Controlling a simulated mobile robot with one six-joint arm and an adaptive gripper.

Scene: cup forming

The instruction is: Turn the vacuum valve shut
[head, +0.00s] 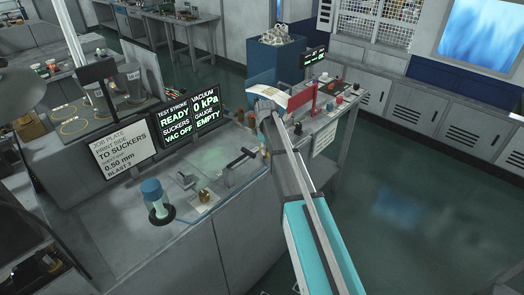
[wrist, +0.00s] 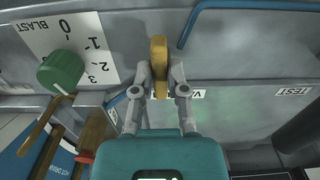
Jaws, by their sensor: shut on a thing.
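A white label (wrist: 196,94) behind the right finger shows only a "V"; the rest is hidden. In the head view my arm reaches to the bench's right end, and the lever and fingertips cannot be made out there. A display (head: 192,117) on the bench reads "VAC OFF" and "0 kPa".
A blue bent rod (wrist: 200,18) is at upper right. A blue-capped cylinder (head: 154,198) stands on the bench. Floor at right is clear.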

